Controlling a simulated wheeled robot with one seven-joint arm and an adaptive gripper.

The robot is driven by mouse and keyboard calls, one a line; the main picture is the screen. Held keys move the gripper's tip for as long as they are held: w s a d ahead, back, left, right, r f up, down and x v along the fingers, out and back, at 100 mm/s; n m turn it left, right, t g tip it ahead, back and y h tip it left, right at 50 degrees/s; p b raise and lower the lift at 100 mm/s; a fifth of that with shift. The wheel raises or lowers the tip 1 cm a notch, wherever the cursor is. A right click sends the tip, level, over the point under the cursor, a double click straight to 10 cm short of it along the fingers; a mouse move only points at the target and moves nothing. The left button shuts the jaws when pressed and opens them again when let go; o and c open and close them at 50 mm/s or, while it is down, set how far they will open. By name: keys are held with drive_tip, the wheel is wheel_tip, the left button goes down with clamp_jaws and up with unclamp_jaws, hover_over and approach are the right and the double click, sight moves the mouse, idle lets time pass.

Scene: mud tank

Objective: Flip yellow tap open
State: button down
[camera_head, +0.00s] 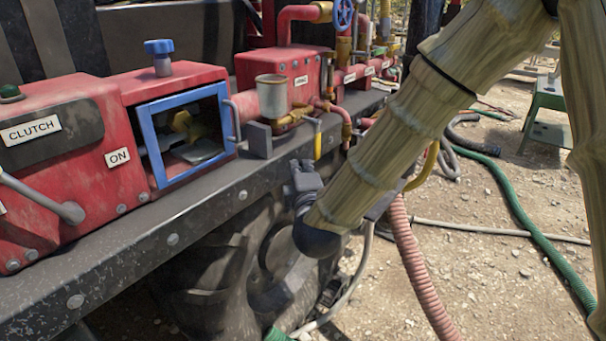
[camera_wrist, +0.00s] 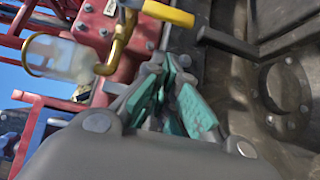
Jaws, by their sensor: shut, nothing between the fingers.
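The yellow tap handle (camera_head: 318,145) hangs down at the front edge of the dark ledge in the head view, below a brass pipe fitting (camera_head: 292,116). In the wrist view the yellow handle (camera_wrist: 168,13) lies across the top, joined to a brass pipe (camera_wrist: 119,42). My gripper (camera_head: 303,172) is just below and left of the handle in the head view, beside the ledge's front face. In the wrist view its teal-padded fingers (camera_wrist: 174,68) are together and empty, pointing towards the handle with a small gap. Contact is not visible.
A glass cup (camera_head: 272,96) stands above the brass fitting. A blue-framed box (camera_head: 187,133) with a yellow part inside is to the left. The dark ledge (camera_head: 150,213) runs below them. A pink ribbed hose (camera_head: 415,265) hangs right of my gripper. Gravelly ground is further right.

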sight(317, 140)
drive_tip(key=w+d+p, duration=0.1)
drive_tip(key=w, duration=0.6)
drive_tip(key=shift+d+p, duration=0.3)
drive_tip(key=shift+d, duration=0.1)
drive_tip(key=shift+f+b, duration=0.2)
drive_tip(key=shift+b, duration=0.15)
drive_tip(key=shift+w+n+t+b, duration=0.1)
drive_tip(key=shift+n+t+b, duration=0.2)
drive_tip(key=shift+n+t, duration=0.1)
